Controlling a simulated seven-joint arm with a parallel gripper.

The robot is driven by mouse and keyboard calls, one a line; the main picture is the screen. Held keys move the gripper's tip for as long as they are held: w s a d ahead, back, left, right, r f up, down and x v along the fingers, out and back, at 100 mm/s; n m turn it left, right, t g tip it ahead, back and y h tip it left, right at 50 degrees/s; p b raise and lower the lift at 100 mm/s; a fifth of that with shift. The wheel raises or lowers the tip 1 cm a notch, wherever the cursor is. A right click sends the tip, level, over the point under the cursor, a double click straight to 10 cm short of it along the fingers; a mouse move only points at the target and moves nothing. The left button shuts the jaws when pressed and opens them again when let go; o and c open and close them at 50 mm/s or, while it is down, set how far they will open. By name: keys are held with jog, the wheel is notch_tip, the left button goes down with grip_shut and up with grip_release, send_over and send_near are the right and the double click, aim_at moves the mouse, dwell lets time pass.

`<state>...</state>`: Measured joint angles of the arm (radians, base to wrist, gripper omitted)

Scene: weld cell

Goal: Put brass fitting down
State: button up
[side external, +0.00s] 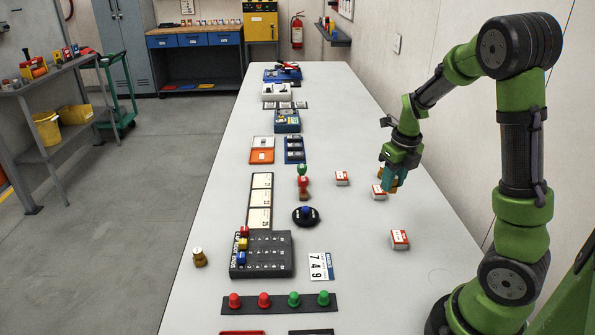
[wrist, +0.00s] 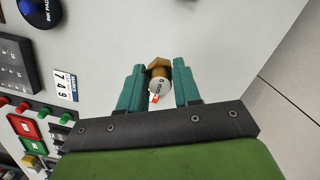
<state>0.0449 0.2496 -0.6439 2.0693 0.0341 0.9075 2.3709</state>
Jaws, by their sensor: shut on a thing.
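My gripper (side external: 393,178) is at the right side of the long white table, pointing down, with teal fingers. It is shut on a brass fitting (wrist: 156,67), which shows between the two fingertips in the wrist view with a pale, marked end face. In the side view the held fitting is mostly hidden by the fingers; I cannot tell whether it touches the table. A second brass fitting with a pale top (side external: 199,258) stands upright at the table's left edge, far from my gripper.
A red-and-white box (side external: 378,192) lies right beside my gripper; others lie behind (side external: 342,178) and in front (side external: 399,240). A dark block with coloured pieces (side external: 262,256), a number card (side external: 321,266) and a round black pad (side external: 306,216) lie left.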

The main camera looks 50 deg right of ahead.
jog(key=s+a+f, duration=0.1)
jog(key=a, duration=0.2)
jog(key=s+a+f, duration=0.1)
jog(key=a+f, duration=0.1)
jog(key=s+a+f, duration=0.1)
jog(key=a, duration=0.2)
jog(key=shift+a+f, duration=0.25)
jog(key=shift+a, duration=0.1)
send_over(346, 204)
jog(key=shift+s+a+f, duration=0.1)
jog(key=shift+s+f, duration=0.3)
jog(key=shift+f, duration=0.4)
jog(key=shift+w+f, duration=0.1)
jog(key=shift+f, duration=1.65)
jog(key=shift+f, duration=0.1)
jog(key=o, duration=1.1)
jog(key=shift+f, duration=0.1)
